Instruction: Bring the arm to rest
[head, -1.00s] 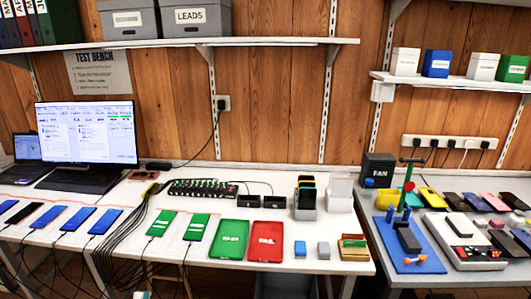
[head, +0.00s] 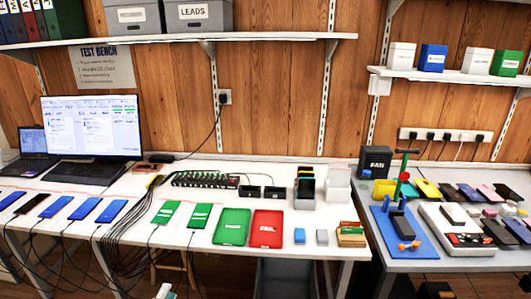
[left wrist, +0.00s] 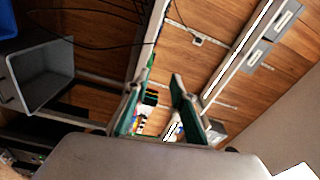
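Only the tip of my left gripper (head: 165,291) shows at the bottom edge of the head view, low in front of the bench and apart from everything on it. In the left wrist view its two green-sided fingers (left wrist: 157,105) stand apart with nothing held between them. The rest of the left arm is out of the head view. My right gripper does not show in either view.
The white bench (head: 120,185) holds a green tray (head: 232,227), a red tray (head: 266,229) and several phones. A second table with a blue mat (head: 405,237) stands at right. A grey bin (left wrist: 42,75) is below the bench.

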